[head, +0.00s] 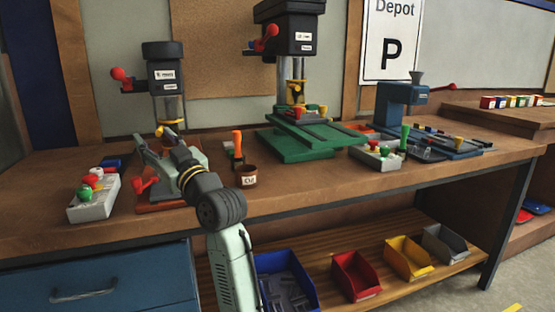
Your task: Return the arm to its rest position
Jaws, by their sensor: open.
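My arm rises from the bottom of the head view in front of the workbench (325,196). It bends at a dark joint and reaches left over the bench top. My gripper (151,142) is at its far end, in front of the small dark press (165,75) at the left. It is small in view and overlaps the press base, so its fingers are hard to make out. It is open, and I see nothing held in it. I cannot tell whether it touches the press.
A green-based drill press (305,146), another button box (376,160) and a blue machine (395,105) stand further right. Colored bins (355,278) sit on the lower shelf.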

